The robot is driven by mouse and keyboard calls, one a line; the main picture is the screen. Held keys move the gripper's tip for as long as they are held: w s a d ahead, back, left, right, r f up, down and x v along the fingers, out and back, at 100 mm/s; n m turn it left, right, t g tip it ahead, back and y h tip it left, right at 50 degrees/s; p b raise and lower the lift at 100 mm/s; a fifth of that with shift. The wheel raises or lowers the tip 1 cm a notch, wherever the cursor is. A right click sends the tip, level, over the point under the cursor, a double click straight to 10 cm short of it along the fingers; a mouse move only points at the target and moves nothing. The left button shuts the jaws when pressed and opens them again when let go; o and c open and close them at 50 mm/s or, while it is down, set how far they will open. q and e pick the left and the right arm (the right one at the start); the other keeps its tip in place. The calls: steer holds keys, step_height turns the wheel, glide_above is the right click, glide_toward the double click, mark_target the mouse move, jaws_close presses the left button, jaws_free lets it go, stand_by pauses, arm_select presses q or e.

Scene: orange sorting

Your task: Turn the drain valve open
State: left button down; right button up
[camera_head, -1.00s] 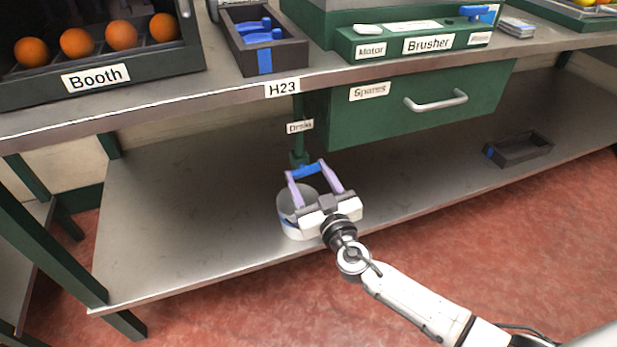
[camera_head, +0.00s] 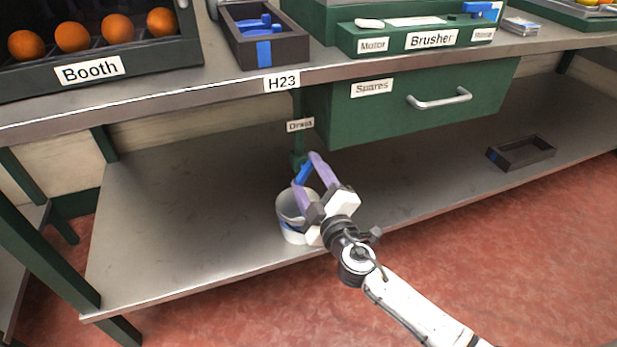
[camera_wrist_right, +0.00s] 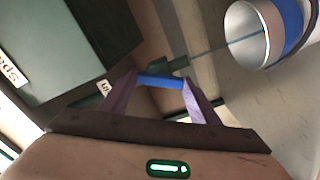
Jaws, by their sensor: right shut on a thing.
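The drain valve's blue handle (camera_head: 303,174) sits below the small Drain label (camera_head: 300,125), under the table top. My right gripper (camera_head: 306,170) is shut on the handle, with one purple finger at each end. The right wrist view also shows the handle (camera_wrist_right: 161,81) between the fingertips (camera_wrist_right: 160,79). The handle is slanted in the head view. A white bucket (camera_head: 285,212) with a blue band stands below, partly hidden by the gripper. In the right wrist view a thin bluish line runs from near the valve into the bucket (camera_wrist_right: 240,30). My left gripper is not in view.
The green Spares drawer (camera_head: 390,112) hangs right of the valve. An empty dark tray (camera_head: 520,155) lies at the right of the lower shelf (camera_head: 170,220). The shelf's left part is clear. Above are the Booth with oranges (camera_head: 90,70) and the Brusher (camera_head: 430,40).

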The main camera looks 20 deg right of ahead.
steer(key=n, duration=0.4)
steer(key=shift+f+n, duration=0.1)
steer(key=shift+n, duration=0.9)
steer(key=o, duration=1)
steer(key=shift+o, duration=0.2)
arm_select(q)
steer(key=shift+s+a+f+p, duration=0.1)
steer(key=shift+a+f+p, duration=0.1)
steer(key=shift+p, duration=0.15)
arm_select(e)
steer(key=s, duration=1)
steer(key=shift+s+d, duration=0.2)
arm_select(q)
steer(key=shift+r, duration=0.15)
